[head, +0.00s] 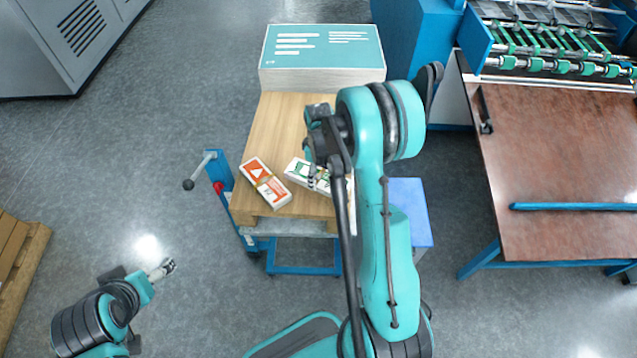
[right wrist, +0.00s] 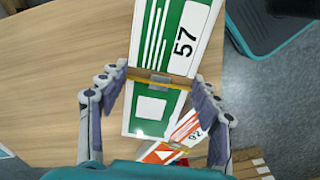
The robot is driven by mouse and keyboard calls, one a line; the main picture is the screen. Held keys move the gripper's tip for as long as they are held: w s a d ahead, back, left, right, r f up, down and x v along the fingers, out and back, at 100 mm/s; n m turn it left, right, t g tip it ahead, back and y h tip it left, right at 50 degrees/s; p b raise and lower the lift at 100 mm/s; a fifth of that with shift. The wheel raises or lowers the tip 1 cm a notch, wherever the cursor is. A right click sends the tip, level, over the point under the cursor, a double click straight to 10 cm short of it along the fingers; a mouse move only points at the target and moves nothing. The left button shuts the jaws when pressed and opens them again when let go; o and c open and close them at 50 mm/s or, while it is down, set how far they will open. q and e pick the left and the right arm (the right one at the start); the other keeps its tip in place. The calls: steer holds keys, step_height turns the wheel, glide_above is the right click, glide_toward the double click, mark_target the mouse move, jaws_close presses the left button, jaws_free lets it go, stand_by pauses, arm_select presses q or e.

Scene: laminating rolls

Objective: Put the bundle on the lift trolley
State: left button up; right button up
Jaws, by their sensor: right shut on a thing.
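The lift trolley (head: 272,125) has a wooden top and a blue frame. A white bundle with green print and "57" (head: 300,172) is over its top; it also shows in the right wrist view (right wrist: 175,40), with a yellowish band across it. My right gripper (head: 322,179) is shut on this bundle, one finger at each side (right wrist: 160,88). I cannot tell whether the bundle touches the wood. A white bundle with orange print (head: 265,183) lies at the trolley's near left; in the right wrist view (right wrist: 185,138) it is partly hidden. My left gripper (head: 163,268) is over the floor, away from the trolley; its jaws are too small to read.
A large white stack with a teal top (head: 322,50) is at the trolley's far end. A brown machine table (head: 560,150) stands farther right.

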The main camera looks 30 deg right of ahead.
mark_target(319, 177)
step_height(319, 177, down, 4)
steer(key=shift+r+b, duration=0.2)
steer(key=shift+b, duration=0.6)
steer(key=shift+f, duration=0.2)
steer(key=shift+f, duration=0.15)
steer(key=o, duration=1.4)
